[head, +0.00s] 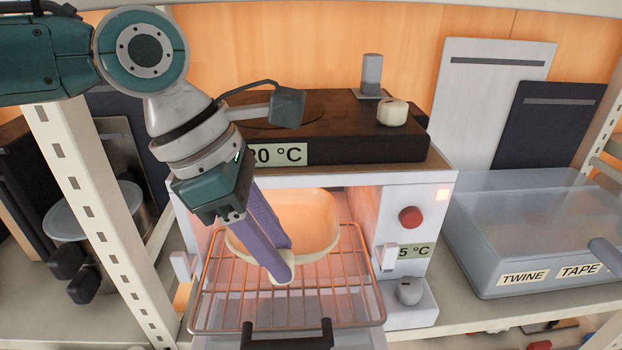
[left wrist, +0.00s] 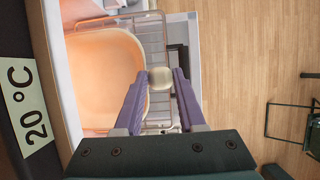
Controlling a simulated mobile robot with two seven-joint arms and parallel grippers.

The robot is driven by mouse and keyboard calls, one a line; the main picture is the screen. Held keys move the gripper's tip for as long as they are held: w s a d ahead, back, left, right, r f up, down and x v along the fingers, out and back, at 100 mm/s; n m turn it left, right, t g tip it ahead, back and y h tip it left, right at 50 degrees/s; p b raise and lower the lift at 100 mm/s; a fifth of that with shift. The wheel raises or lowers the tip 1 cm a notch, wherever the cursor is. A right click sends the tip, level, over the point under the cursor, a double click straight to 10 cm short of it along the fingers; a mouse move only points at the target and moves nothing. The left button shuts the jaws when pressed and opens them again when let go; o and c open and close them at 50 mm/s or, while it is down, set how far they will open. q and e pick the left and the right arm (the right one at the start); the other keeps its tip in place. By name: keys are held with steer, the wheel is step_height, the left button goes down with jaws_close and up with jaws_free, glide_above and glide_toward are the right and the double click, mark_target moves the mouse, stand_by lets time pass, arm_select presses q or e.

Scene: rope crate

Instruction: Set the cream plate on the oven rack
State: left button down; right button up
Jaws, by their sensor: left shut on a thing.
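The cream plate (head: 318,212) is a shallow rounded dish in the mouth of the lit oven, over the wire oven rack (head: 215,300). It also shows in the left wrist view (left wrist: 105,70). My left gripper (head: 283,272) reaches down with purple fingers in front of the plate. The fingers are shut on a small cream knob-like piece (left wrist: 160,78) at the plate's near edge, which looks like part of the plate. The rack sticks out of the oven. I cannot tell whether the plate's underside touches it. My right gripper is not in view.
The oven (head: 405,190) has a red knob (head: 411,217) at its right. A dark hotplate (head: 330,135) is on top. A clear lidded bin (head: 520,285) stands to the right, a metal pot (head: 95,220) to the left. A shelf post (head: 95,200) stands close by my left arm.

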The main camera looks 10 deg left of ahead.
arm_select(q)
steer(key=shift+w, duration=0.4)
steer(key=shift+s, duration=0.15)
steer(key=shift+r+p, duration=0.1)
steer(key=shift+p, duration=0.3)
steer(key=b, duration=0.2)
glide_above(283, 316)
steer(key=shift+f, duration=3.15)
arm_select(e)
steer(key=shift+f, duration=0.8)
arm_select(q)
steer(key=shift+f+b, duration=0.4)
steer(key=shift+f, duration=0.05)
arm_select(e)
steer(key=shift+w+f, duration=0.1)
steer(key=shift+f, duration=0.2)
arm_select(q)
steer(key=shift+c, duration=2.1)
jaws_free()
